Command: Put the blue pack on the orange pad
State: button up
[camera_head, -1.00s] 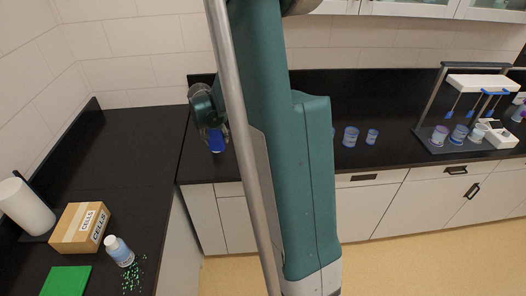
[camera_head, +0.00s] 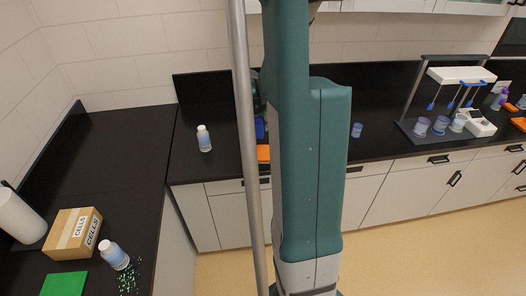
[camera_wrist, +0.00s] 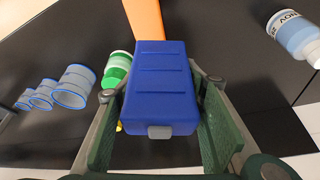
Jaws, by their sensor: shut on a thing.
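The blue pack (camera_wrist: 160,85) is between the two green fingers of my gripper (camera_wrist: 160,100), which is shut on it. In the head view a bit of the blue pack (camera_head: 259,128) shows beside my arm, over the back counter. The orange pad (camera_wrist: 145,18) runs out past the far end of the pack in the wrist view, partly hidden by it. In the head view a piece of the orange pad (camera_head: 263,153) shows near the counter's front edge, mostly behind my arm. I cannot tell the height of the pack above the counter.
A white bottle with a blue label (camera_head: 204,138) stands left of the pack. A green-and-white item (camera_wrist: 117,70) and several blue-rimmed cups (camera_wrist: 73,87) lie to the left in the wrist view. A rack (camera_head: 447,105) stands at the right. The counter between bottle and left corner is clear.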

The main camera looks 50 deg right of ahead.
jog(key=shift+s+d+r, duration=0.2)
jog(key=shift+s+d, duration=0.75)
jog(key=shift+s, duration=0.25)
jog(key=shift+f, duration=0.15)
send_over(265, 146)
jog(key=a, duration=0.2)
jog(key=shift+s+d+f, duration=0.1)
jog(key=shift+s+f, duration=0.1)
jog(key=shift+f, duration=1.2)
jog(key=shift+s+d+f, duration=0.1)
jog(key=shift+s+f, duration=0.05)
jog(key=shift+f, duration=1.25)
jog(key=shift+f, duration=0.1)
jog(key=shift+f, duration=2)
jog(key=shift+f, duration=0.15)
jog(key=o, duration=1)
jog(key=shift+r+p, duration=0.3)
